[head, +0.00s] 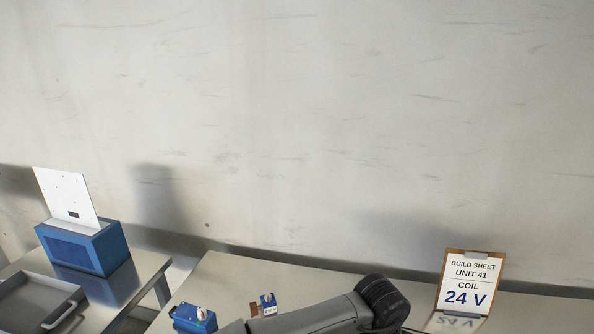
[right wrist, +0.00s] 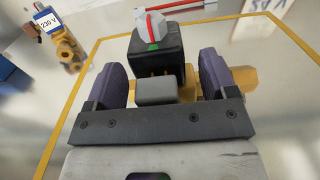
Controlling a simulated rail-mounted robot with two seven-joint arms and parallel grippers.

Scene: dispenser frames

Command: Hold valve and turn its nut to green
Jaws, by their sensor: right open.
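In the right wrist view, a valve stands between my right gripper's fingers, with a black block (right wrist: 157,48) bearing a green mark. A light grey nut (right wrist: 150,20) with a red stripe sits on top of it. Brass-coloured parts (right wrist: 205,80) show low behind the fingers. My right gripper (right wrist: 160,78) is open, with one dark purple finger on each side of the black block and visible gaps. A second brass valve (right wrist: 68,48) with a "230 V" tag (right wrist: 48,20) is at upper left. My left gripper is in neither view.
The build sheet (head: 468,280) reads "UNIT 41, COIL 24 V". A blue box (head: 85,248) with a white panel and a grey tray (head: 35,302) are at left. A blue block (head: 193,318) and a small tagged valve (head: 268,303) stand on the bench. A yellow line (right wrist: 85,75) borders the work area.

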